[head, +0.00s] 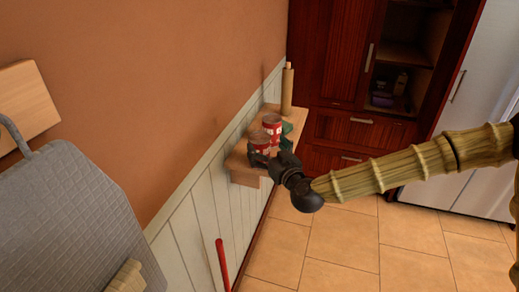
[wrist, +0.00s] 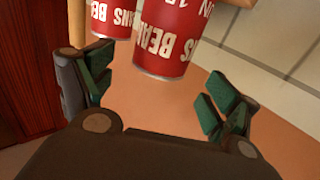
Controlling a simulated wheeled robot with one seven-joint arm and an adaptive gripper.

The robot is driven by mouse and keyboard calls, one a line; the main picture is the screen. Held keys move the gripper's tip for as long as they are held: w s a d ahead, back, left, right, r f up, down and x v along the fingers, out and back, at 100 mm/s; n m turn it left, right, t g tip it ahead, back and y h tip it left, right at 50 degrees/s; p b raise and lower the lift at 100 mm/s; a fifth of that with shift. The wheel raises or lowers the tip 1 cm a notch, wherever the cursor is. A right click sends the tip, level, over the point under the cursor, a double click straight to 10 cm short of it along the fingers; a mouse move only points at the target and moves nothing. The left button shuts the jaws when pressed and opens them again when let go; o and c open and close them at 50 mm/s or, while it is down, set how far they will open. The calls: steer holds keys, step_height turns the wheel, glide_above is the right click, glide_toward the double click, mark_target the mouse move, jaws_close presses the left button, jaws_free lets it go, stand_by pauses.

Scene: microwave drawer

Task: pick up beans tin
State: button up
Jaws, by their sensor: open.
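Two red and white tins stand side by side on a small wooden wall shelf (head: 242,166). The nearer beans tin (head: 259,139) shows large in the wrist view (wrist: 168,38), upside down, with "BEANS" lettering. The other tin (head: 271,121) is behind it and shows at the top left of the wrist view (wrist: 110,17). My gripper (head: 273,149) is open at the shelf's front, its green-padded fingers spread to either side of the nearer tin's lower edge in the wrist view (wrist: 158,78). A gap shows between the tin and the pads. My gripper partly hides the shelf.
A tall tan roll (head: 287,92) stands at the shelf's far end. A wall runs behind the shelf. Dark red cabinets (head: 330,55) and a white fridge (head: 490,110) stand beyond. A grey quilted object (head: 75,210) is at lower left, a red rod (head: 222,264) below. The tiled floor is clear.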

mark_target(259, 137)
steer(key=shift+p+x, duration=1.05)
steer(key=shift+x, duration=1.75)
steer(key=shift+c, duration=0.3)
steer(key=c, duration=1.4)
steer(key=shift+c, duration=0.2)
steer(key=shift+r+b, duration=0.7)
steer(key=shift+r, duration=1)
steer(key=s+d+b, duration=0.1)
steer(key=s, duration=0.7)
steer(key=s+d+r+b, duration=0.1)
steer(key=s+b, duration=0.1)
steer(key=s, duration=0.5)
steer(key=shift+s+d+r+b, duration=0.3)
steer(key=shift+s+d, duration=0.05)
